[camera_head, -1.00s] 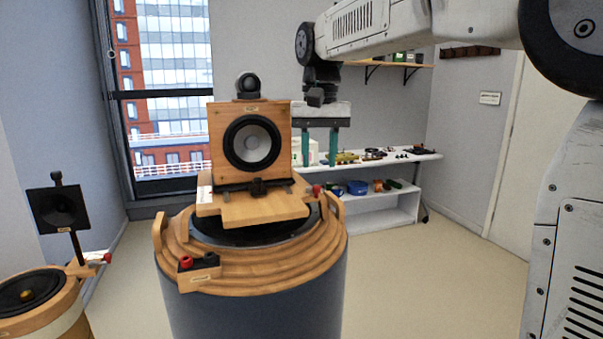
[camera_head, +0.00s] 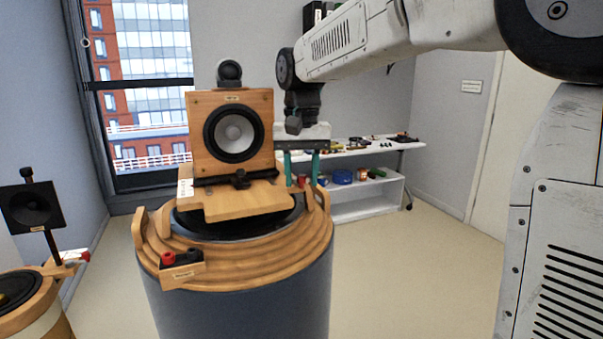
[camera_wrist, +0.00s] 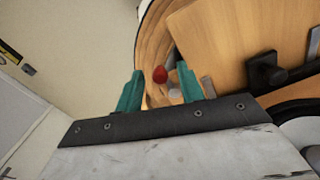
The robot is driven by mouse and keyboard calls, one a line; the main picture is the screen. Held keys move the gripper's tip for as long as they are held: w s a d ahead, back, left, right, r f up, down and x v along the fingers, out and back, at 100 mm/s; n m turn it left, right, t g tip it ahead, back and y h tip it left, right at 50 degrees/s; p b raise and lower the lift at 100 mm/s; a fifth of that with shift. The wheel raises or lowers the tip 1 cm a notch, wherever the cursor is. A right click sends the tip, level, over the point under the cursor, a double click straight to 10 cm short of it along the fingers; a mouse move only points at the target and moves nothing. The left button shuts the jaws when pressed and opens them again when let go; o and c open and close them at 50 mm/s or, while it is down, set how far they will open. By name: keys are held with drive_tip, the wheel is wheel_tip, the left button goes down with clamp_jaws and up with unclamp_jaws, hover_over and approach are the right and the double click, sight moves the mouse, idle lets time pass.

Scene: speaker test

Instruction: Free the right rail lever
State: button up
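The right rail lever shows as a small red knob (camera_head: 301,181) at the right edge of the wooden sled under the speaker, on the round turntable stand. In the wrist view the red knob (camera_wrist: 160,74) lies between my two teal fingers, with a pale grey cylindrical part just below it. My gripper (camera_head: 302,184) is open, pointing down, with a finger on each side of the knob. I cannot tell whether the fingers touch it. The lever's base is partly hidden.
A wooden handle (camera_head: 321,196) rises from the stand's rim close to my right finger. A terminal block (camera_head: 181,274) sits at the stand's front. A second stand with a black horn (camera_head: 30,207) is at left. A white shelf table (camera_head: 372,156) stands behind. Floor at right is clear.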

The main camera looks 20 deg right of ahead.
clamp_jaws()
drive_tip(key=shift+d, duration=0.1)
drive_tip(key=shift+w+d+n, duration=0.45)
drive_tip(key=shift+d+n, duration=0.2)
drive_tip(key=shift+n, duration=1.7)
drive_tip(key=shift+w+d+n, duration=0.5)
drive_tip(key=shift+d+n, duration=0.1)
drive_tip(key=shift+n, duration=1.7)
drive_tip(key=shift+w+d+n, duration=0.45)
drive_tip(key=shift+d+n, duration=0.2)
drive_tip(key=shift+n, duration=1.7)
drive_tip(key=shift+r, duration=0.1)
